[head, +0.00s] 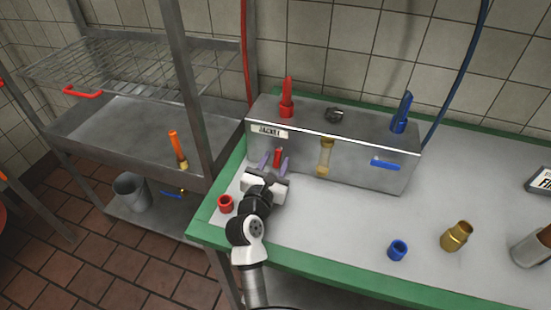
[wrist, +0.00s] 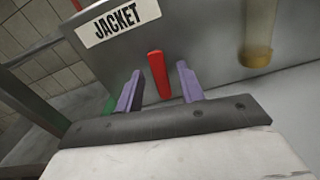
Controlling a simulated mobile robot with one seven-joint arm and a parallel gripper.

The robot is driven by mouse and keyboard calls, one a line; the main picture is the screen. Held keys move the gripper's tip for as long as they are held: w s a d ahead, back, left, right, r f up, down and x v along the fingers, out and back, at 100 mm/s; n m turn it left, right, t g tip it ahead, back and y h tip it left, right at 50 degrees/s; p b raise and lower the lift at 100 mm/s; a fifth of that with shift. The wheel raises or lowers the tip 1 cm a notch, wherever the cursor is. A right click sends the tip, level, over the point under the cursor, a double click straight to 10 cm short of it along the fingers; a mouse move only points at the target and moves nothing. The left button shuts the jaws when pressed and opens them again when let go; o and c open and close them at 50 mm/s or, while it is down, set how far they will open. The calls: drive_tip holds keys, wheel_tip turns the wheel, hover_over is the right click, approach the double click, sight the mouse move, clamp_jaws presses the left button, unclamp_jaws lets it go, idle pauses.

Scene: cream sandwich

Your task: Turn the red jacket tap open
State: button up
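The red jacket tap (head: 278,157) is a short red handle on the front of a grey metal box (head: 350,152), below the JACKET label (head: 269,131). In the wrist view the red handle (wrist: 158,74) stands nearly upright, tilted slightly. My gripper (head: 273,163) is open in front of the box. Its two purple fingers (wrist: 160,88) lie on either side of the handle, with gaps showing on both sides. I cannot tell how deep the fingertips reach along the handle.
A blue handle (head: 385,164) and a sight tube (head: 325,157) are on the same box front. A red ring (head: 226,204), a blue ring (head: 398,250) and a brass fitting (head: 457,235) stand on the green-edged counter (head: 330,225). A metal rack (head: 130,130) stands at left.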

drive_tip(key=shift+c, duration=0.5)
clamp_jaws()
drive_tip(key=shift+r+n+p, duration=0.25)
drive_tip(key=shift+n+p, duration=0.05)
drive_tip(key=shift+p, duration=0.55)
drive_tip(key=shift+d+n+p, duration=0.1)
drive_tip(key=shift+n+p, duration=0.3)
drive_tip(key=shift+p, duration=0.2)
drive_tip(key=shift+f, duration=0.2)
drive_tip(key=shift+o, duration=0.5)
unclamp_jaws()
drive_tip(key=shift+s, duration=0.15)
